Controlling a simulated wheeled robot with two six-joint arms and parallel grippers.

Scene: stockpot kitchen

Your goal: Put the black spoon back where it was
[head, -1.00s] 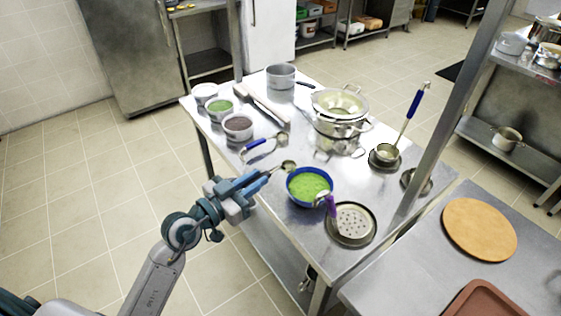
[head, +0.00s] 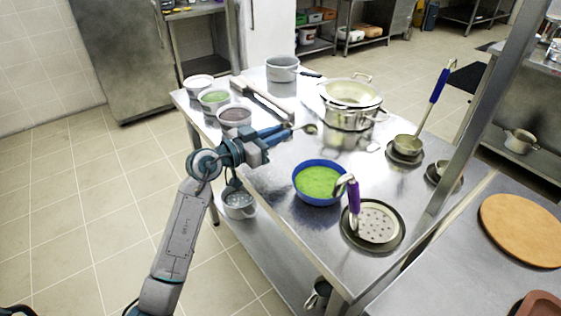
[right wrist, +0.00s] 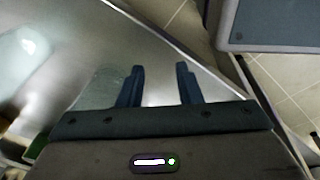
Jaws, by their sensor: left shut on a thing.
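My left gripper (head: 282,132) is shut on a spoon, over the near left part of the steel table beside the bowl of dark contents. The spoon's small round bowl (head: 310,128) sticks out to the right past the fingertips. Its handle is mostly hidden by the gripper, so I cannot tell its colour. The spoon looks held above the table top. My right gripper (right wrist: 160,84) shows in the right wrist view with its two fingers apart and nothing between them. It is not seen in the head view.
A blue bowl of green soup (head: 319,183), a purple-handled skimmer (head: 353,197) and a blue-handled ladle (head: 438,85) are on the steel table (head: 270,210). A pot with a strainer (head: 350,105) stands behind. Small tubs, including one with dark contents (head: 235,115), line the left edge.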

